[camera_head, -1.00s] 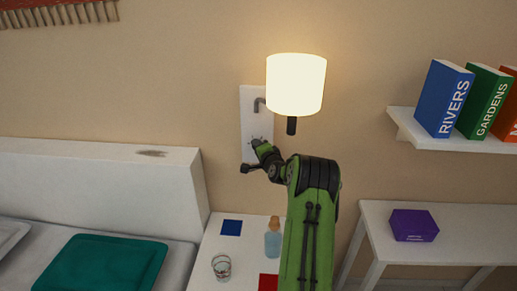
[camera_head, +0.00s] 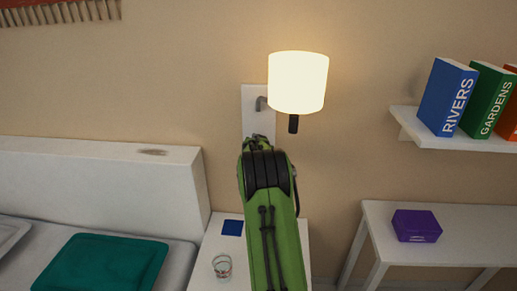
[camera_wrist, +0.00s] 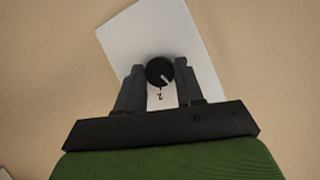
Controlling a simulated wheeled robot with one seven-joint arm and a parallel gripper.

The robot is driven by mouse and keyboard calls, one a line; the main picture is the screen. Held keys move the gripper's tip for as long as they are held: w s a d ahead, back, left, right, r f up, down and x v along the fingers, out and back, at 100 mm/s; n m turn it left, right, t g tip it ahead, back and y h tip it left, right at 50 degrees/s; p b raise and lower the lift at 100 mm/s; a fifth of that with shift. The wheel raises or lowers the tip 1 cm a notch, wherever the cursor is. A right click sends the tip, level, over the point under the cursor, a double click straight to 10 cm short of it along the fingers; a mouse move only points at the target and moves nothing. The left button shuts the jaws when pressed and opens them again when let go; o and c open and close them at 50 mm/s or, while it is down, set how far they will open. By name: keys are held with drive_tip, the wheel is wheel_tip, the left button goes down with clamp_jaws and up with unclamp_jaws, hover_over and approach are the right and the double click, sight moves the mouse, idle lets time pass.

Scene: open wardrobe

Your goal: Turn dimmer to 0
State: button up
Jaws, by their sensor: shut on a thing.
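The dimmer is a round black knob (camera_wrist: 157,70) with a short white pointer line, on a white wall plate (camera_wrist: 190,40). In the wrist view the pointer slants toward the lower right, and a small dark mark like a 2 sits just below the knob. My gripper (camera_wrist: 160,78) is shut on the knob, one finger at each side. In the head view my arm covers the knob and the gripper; only the upper part of the plate (camera_head: 254,122) shows. The wall lamp (camera_head: 298,82) above is lit.
A bedside table with a blue square (camera_head: 232,228) and a glass (camera_head: 222,266) stands below. The bed headboard (camera_head: 100,175) is at left. A shelf with books (camera_head: 447,97) and a table with a purple box (camera_head: 416,226) are at right.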

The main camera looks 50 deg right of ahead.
drive_tip(key=shift+w+a+f+n+g+h, duration=0.15)
drive_tip(key=shift+n+g+h, duration=0.8)
drive_tip(key=shift+n, duration=0.6)
drive_tip(key=shift+w+a+f+n+g+h, duration=0.1)
drive_tip(key=shift+n+g+h, duration=0.85)
drive_tip(key=shift+n, duration=0.55)
drive_tip(key=shift+w+a+f+n+g+h, duration=0.15)
drive_tip(key=shift+n+g+h, duration=0.8)
drive_tip(key=shift+n, duration=0.6)
drive_tip(key=shift+s+d+t+h, duration=0.1)
drive_tip(key=shift+t+h, duration=0.15)
drive_tip(key=o, duration=1)
drive_tip(key=shift+r, duration=0.1)
